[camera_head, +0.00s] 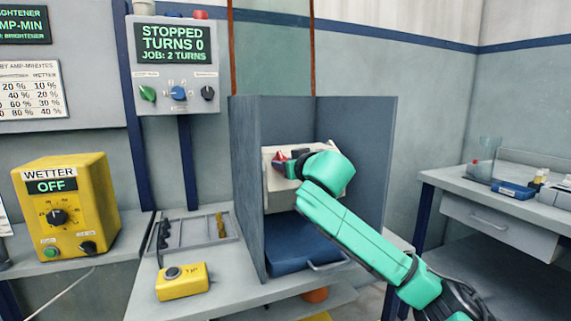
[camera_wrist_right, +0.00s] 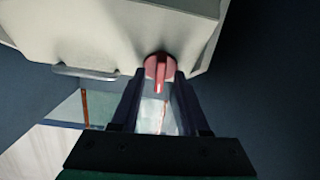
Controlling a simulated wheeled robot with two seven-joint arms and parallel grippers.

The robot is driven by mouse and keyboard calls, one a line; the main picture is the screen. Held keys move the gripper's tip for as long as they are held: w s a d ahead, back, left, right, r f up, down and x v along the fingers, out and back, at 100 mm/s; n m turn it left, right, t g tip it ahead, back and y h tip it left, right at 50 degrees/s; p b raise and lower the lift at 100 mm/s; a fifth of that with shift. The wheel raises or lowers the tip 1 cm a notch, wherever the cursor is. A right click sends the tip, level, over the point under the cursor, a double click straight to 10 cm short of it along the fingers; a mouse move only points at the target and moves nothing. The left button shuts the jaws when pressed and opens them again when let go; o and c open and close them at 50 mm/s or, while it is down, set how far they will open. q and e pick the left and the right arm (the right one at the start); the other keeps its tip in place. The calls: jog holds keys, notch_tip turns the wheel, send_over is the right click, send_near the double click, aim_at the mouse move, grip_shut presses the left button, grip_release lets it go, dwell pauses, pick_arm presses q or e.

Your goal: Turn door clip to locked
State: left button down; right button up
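The door clip is a small red knob (camera_wrist_right: 160,70) with a lighter pointer bar, on a cream box (camera_wrist_right: 110,30) in the right wrist view. In the head view the red clip (camera_head: 279,160) shows at the upper left of the cream box (camera_head: 281,199), inside a grey open-front cabinet. My right gripper (camera_wrist_right: 162,76) has its two dark fingers on either side of the clip's bar, with a gap between them; I cannot tell whether they touch it. In the head view the right gripper (camera_head: 290,163) is at the clip, partly hidden by its wrist. My left gripper is not in view.
The grey cabinet (camera_head: 249,190) encloses the box on both sides, with a blue tray (camera_head: 300,247) on its floor. A control panel (camera_head: 178,65) reads STOPPED, TURNS 0. A yellow wetter unit (camera_head: 92,222) and a small yellow button box (camera_head: 182,288) stand left.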

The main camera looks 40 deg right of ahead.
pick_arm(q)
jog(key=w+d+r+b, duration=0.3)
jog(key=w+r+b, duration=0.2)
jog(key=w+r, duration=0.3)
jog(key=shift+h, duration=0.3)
pick_arm(e)
jog(key=v, duration=1.4)
jog(key=shift+s, duration=0.3)
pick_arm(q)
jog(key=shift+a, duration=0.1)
